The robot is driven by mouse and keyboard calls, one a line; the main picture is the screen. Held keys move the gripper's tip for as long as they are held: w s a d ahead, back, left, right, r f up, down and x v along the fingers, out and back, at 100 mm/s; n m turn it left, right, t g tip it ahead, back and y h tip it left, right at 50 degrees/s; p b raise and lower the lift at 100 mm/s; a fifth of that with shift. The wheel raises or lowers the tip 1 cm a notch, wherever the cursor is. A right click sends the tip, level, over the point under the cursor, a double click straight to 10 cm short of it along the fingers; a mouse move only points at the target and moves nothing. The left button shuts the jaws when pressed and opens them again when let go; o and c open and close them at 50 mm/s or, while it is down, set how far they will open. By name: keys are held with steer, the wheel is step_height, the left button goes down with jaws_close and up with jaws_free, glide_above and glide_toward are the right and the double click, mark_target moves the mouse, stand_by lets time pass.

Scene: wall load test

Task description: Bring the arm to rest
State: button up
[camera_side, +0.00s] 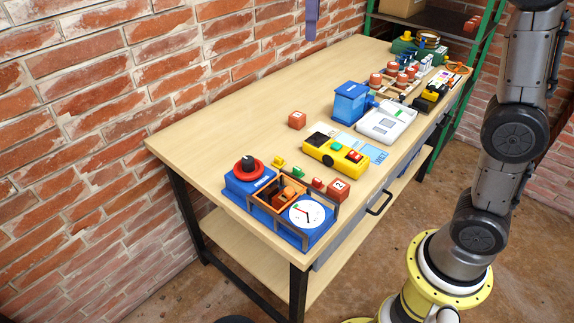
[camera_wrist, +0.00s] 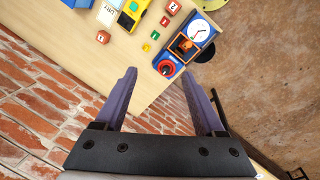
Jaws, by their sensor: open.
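My gripper (camera_wrist: 160,74) is open and empty in the wrist view, its two purple fingers spread well apart. The wooden workbench (camera_wrist: 160,112) and the brick wall lie beyond them. In the side view a purple piece, which looks like a finger of my gripper (camera_side: 311,18), hangs at the top edge, apart from the bench top. My grey arm links stand at the right of the side view. The upper arm and wrist are out of the frame there.
The blue test device with a dial (camera_side: 306,213) sits at the bench's near end, with small blocks beside it. A yellow device (camera_side: 335,153), a blue box (camera_side: 351,101) and a white device (camera_side: 386,122) stand farther along. A green shelf rack (camera_side: 466,95) is behind. The bench's left side is clear.

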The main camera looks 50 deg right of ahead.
steer(key=s+d+f+m+t, duration=0.1)
steer(key=s+f, duration=0.1)
steer(key=s, duration=0.5)
steer(key=s+d+f+m+t, duration=0.1)
steer(key=s+f, duration=0.1)
steer(key=s, duration=0.5)
steer(key=s+a+f+m+t+y, duration=0.1)
steer(key=s+f+m, duration=0.3)
steer(key=f, duration=1)
steer(key=shift+s+a+t+y, duration=0.15)
steer(key=shift+s+t+y, duration=0.15)
steer(key=shift+s+t, duration=0.65)
